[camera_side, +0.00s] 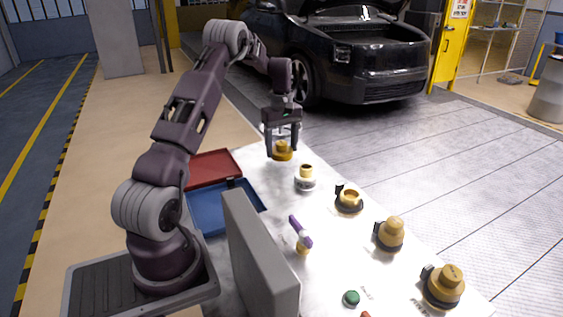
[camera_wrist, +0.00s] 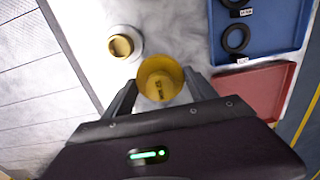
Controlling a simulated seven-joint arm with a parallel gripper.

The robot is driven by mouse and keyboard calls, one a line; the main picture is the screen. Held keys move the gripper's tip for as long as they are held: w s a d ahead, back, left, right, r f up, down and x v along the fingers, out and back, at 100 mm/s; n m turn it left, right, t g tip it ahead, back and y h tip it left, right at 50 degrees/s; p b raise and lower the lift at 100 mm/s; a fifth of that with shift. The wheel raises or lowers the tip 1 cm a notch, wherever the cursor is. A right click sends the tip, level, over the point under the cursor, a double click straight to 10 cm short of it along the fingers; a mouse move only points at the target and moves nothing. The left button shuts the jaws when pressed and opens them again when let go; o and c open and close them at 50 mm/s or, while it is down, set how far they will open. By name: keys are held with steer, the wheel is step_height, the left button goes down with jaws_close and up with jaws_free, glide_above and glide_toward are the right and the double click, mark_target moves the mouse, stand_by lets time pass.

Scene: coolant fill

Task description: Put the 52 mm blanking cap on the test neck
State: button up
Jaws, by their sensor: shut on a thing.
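My gripper (camera_side: 283,152) is shut on a yellow cap (camera_side: 282,148), held upright between the fingers at the far end of the table. In the wrist view the cap (camera_wrist: 160,78) sits between the fingertips, with small lettering too blurred to read. A short brass neck on a round white base (camera_side: 306,182) stands in front and to the right of the gripper, apart from the cap. Its open top also shows in the wrist view (camera_wrist: 121,45), up and left of the cap. I cannot tell from markings whether it is the test neck.
A blue tray (camera_side: 226,209) and red tray (camera_side: 216,164) lie left; black rings (camera_wrist: 236,38) are in the blue one. A purple-handled tool (camera_side: 301,233) and grey panel (camera_side: 258,250) stand nearer.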

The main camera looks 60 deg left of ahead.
steer(key=w+d+r+m, duration=0.1)
steer(key=w+d, duration=0.1)
steer(key=d, duration=0.2)
steer(key=w+d+r+m, duration=0.1)
steer(key=w+d+r, duration=0.1)
steer(key=d, duration=0.3)
steer(key=w+d+r+m, duration=0.1)
steer(key=w+d+r, duration=0.1)
steer(key=d, duration=0.3)
step_height(320, 180, up, 3)
steer(key=m, duration=0.3)
glide_above(351, 194)
steer(key=shift+a+f, duration=0.1)
steer(key=shift+f, duration=2.8)
steer(key=shift+f, duration=1.25)
steer(key=o, duration=1.4)
steer(key=shift+f, duration=0.1)
